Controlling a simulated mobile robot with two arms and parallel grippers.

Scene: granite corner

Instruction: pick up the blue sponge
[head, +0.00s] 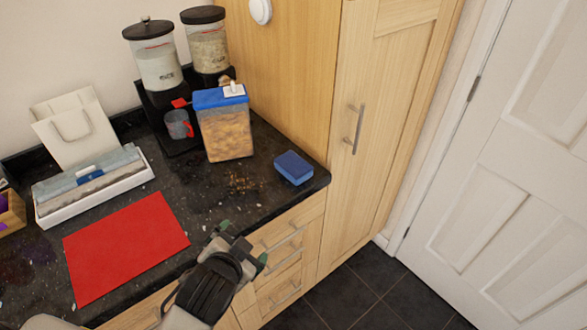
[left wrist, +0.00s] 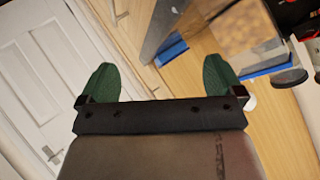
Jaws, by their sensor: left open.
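The blue sponge (head: 294,168) lies on the dark granite counter (head: 215,205), near its right front corner beside the tall wooden cabinet. My left gripper (head: 243,244) is at the counter's front edge, below and left of the sponge in the head view, and apart from it. It is open with nothing between its fingers. In the left wrist view the two green fingertips (left wrist: 162,80) stand wide apart. A blue patch (left wrist: 172,49) beyond them looks like the sponge, partly cut off by the counter edge. My right gripper is not in view.
A blue-lidded food container (head: 226,130) stands left of the sponge, with crumbs in front. Behind are two jar dispensers (head: 155,65). A red mat (head: 125,245) and a white tray (head: 96,195) lie left. The tall cabinet (head: 350,130) bounds the counter's right end.

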